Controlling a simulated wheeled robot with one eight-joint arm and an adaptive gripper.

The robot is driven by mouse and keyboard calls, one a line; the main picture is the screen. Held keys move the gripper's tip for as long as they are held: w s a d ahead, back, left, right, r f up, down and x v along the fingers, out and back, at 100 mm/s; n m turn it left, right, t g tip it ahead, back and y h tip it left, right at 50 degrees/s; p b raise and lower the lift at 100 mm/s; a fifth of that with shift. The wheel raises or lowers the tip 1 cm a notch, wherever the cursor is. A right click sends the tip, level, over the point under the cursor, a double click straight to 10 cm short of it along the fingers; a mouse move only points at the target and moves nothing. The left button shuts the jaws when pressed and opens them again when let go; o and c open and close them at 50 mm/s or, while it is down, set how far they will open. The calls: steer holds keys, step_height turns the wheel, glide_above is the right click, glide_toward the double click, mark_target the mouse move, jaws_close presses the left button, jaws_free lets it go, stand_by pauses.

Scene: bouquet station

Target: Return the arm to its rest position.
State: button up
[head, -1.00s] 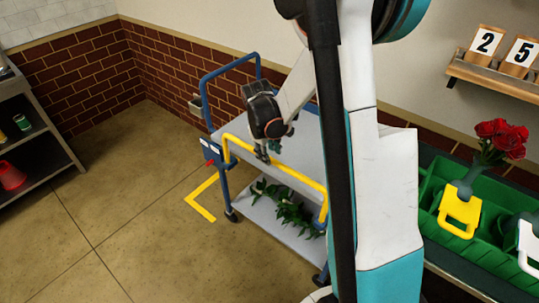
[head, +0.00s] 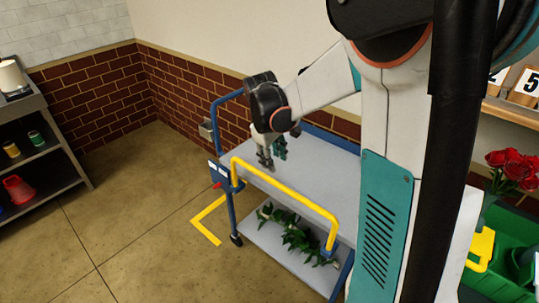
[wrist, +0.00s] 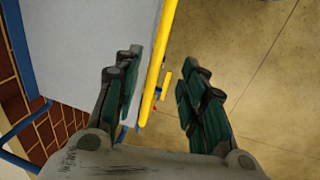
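My gripper (head: 272,158) hangs over the left end of the cart's upper shelf in the head view, on the end of my bent arm. In the wrist view my gripper (wrist: 158,98) has its two green-padded fingers spread wide apart, with nothing between them but the cart's yellow rail and the floor beyond. The grey-topped cart (head: 325,178) stands below it, and its upper shelf also shows in the wrist view (wrist: 90,35). Most of the right side of the head view is hidden by my arm and column.
The cart's yellow handrail (head: 285,190) runs close by my gripper. Leafy green stems (head: 292,232) lie on the lower shelf. Red roses (head: 512,168) stand by a green crate (head: 505,255) at right. A dark shelf unit (head: 35,150) stands at far left. Floor between is clear.

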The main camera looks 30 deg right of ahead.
steer(key=s+a+r+m+t, duration=0.1)
steer(key=s+a+r+t, duration=0.1)
steer(key=s, duration=0.4)
steer(key=s+a+r+m+t+y, duration=0.1)
steer(key=s+a+r+t, duration=0.1)
steer(key=s+a+r, duration=0.2)
steer(key=s+a+r+m+t+y, duration=0.1)
steer(key=s+a+r+m+t, duration=0.1)
steer(key=s+a, duration=0.6)
steer(key=shift+v, duration=1.2)
steer(key=shift+s+a+f, duration=0.15)
steer(key=shift+s, duration=0.05)
stand_by(0.6)
